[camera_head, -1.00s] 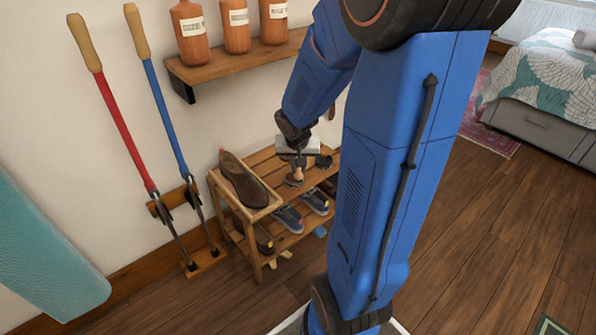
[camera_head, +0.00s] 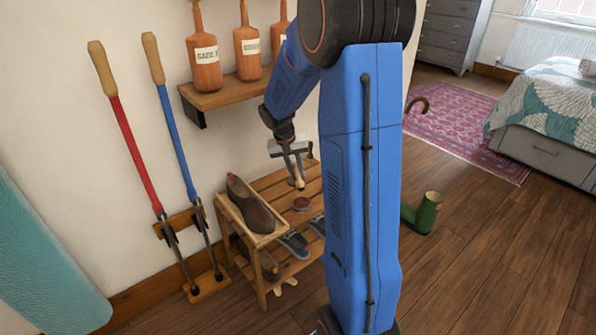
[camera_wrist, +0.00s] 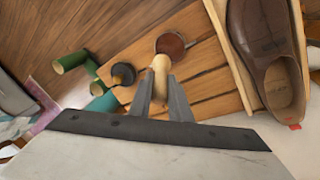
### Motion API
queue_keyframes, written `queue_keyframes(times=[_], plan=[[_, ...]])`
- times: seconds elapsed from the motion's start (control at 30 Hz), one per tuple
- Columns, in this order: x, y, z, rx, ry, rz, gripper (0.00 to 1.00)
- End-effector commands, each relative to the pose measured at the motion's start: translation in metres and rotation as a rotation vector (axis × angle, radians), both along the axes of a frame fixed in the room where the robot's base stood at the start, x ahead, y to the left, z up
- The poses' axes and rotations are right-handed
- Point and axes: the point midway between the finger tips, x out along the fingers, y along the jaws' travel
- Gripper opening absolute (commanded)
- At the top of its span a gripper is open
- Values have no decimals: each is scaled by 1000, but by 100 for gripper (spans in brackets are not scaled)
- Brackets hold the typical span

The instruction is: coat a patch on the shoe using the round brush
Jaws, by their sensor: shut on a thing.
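A brown slip-on shoe (camera_head: 253,205) rests in a shallow wooden tray (camera_head: 229,211) on top of the shoe rack. It also shows at the right of the wrist view (camera_wrist: 267,42). My gripper (camera_head: 296,166) is shut on the round brush (camera_head: 299,183), whose pale wooden handle (camera_wrist: 161,74) sits between the fingers. The brush points down, right of the shoe and apart from it. A small round tin of brown polish (camera_head: 300,204) stands on the slats below the brush. In the wrist view the handle overlaps the tin's rim (camera_wrist: 184,46). The bristles cannot be made out.
A black knobbed object (camera_wrist: 123,74) stands on the rack beside the tin. Bottles (camera_head: 205,62) line a wall shelf (camera_head: 222,92) above. Long-handled tools (camera_head: 130,140) lean at the left. Green boots (camera_head: 427,212) stand right of the rack.

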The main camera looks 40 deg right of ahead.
Motion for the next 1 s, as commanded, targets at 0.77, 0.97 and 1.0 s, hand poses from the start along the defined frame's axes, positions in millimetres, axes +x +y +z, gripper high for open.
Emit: queue_keyframes(times=[0.77,0.97,1.0], plan=[[0,0,-46,0,-1,1,0],[0,0,-46,0,-2,1,0],[0,0,-46,0,-2,1,0]])
